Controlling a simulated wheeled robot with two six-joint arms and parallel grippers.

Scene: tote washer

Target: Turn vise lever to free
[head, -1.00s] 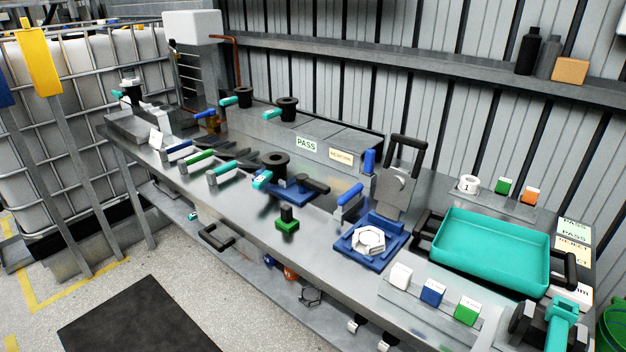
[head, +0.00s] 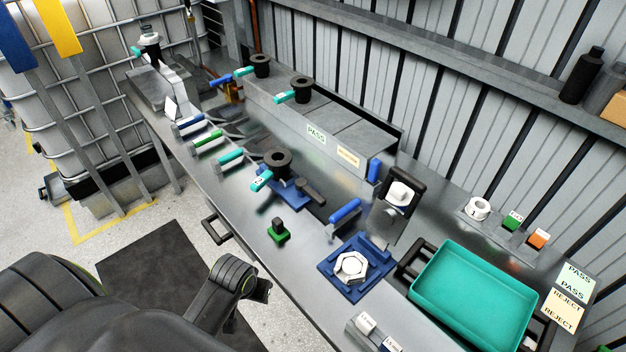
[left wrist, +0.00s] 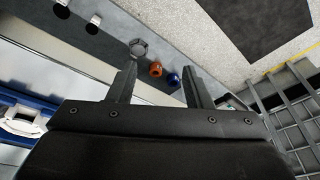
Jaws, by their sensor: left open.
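I cannot tell for sure which fixture is the vise. In the head view a grey metal fixture (head: 146,88) stands at the far left end of the bench, with a white and black fitting and a small teal lever (head: 137,51). Nearer, a blue fixture (head: 290,197) holds a black flanged part (head: 277,164), with a dark bar beside it. My left arm enters at the bottom left, in front of the bench. In the left wrist view my left gripper (left wrist: 158,82) is open and empty, its fingers apart near the bench edge. My right gripper is out of view.
A blue nest (head: 332,284) holds a white hex part (head: 351,267). A teal tray (head: 475,298) stands at the right. Handled gauges, including a green one (head: 208,144), line the bench's left part. A drawer handle (head: 212,230) juts from the front. A dark mat (head: 150,265) lies on open floor.

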